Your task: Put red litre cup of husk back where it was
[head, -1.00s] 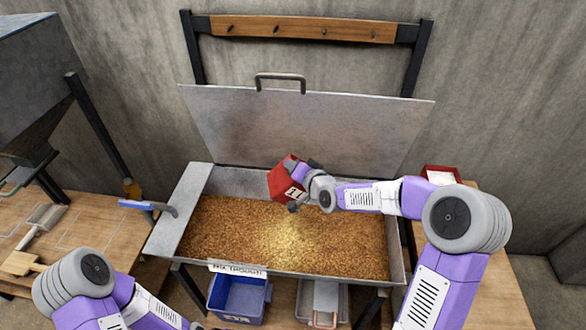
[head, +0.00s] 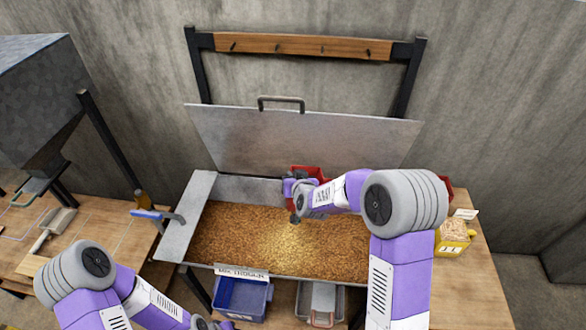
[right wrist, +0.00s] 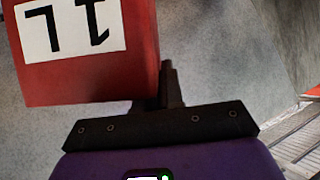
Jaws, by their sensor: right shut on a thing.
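The red litre cup (head: 309,173) is held by my right gripper (head: 298,187) above the back part of the mix trough, in front of the raised metal lid. In the right wrist view the cup (right wrist: 90,75) fills the upper left, with a white "1L" label upside down. My right gripper (right wrist: 168,85) is shut on it; only one finger shows clearly beside the cup. The cup's inside is hidden. My left arm is at the lower left of the head view, and its gripper is not clearly visible.
The mix trough (head: 195,215) holds brown grain with a paler patch; its lid (head: 300,140) stands open. On the right table (head: 470,285) are a yellow tub (head: 453,238) and a red object (head: 447,188) partly behind my arm. A blue bin (head: 240,297) sits below. A scoop (head: 55,225) lies left.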

